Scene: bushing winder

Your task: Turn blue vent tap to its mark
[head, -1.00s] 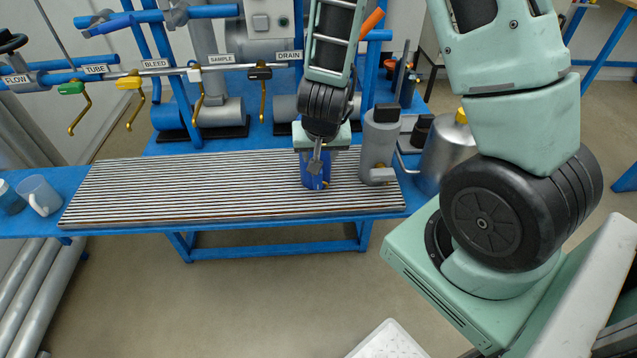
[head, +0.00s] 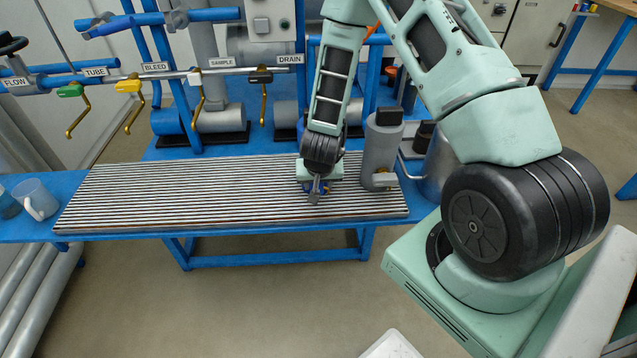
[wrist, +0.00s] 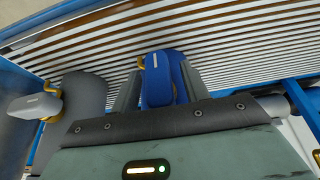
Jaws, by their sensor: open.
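The blue vent tap (wrist: 158,78) stands on the slatted bench top. In the wrist view its blue lever lies between my two grey fingers, with a small pale mark on top. My gripper (wrist: 160,92) is open, one finger on each side of the lever; I cannot tell whether either finger touches it. In the head view my gripper (head: 317,188) is low over the tap, hiding most of it, with only bits of blue showing. The tap's target mark cannot be made out.
A grey cylinder (head: 381,148) with a grey lever (head: 384,180) stands close to the right. The bench's slatted top (head: 190,190) is clear to the left, with a mug (head: 36,198) at its far end. Labelled hanging handles, green (head: 70,91) and yellow (head: 128,86) among them, line the back.

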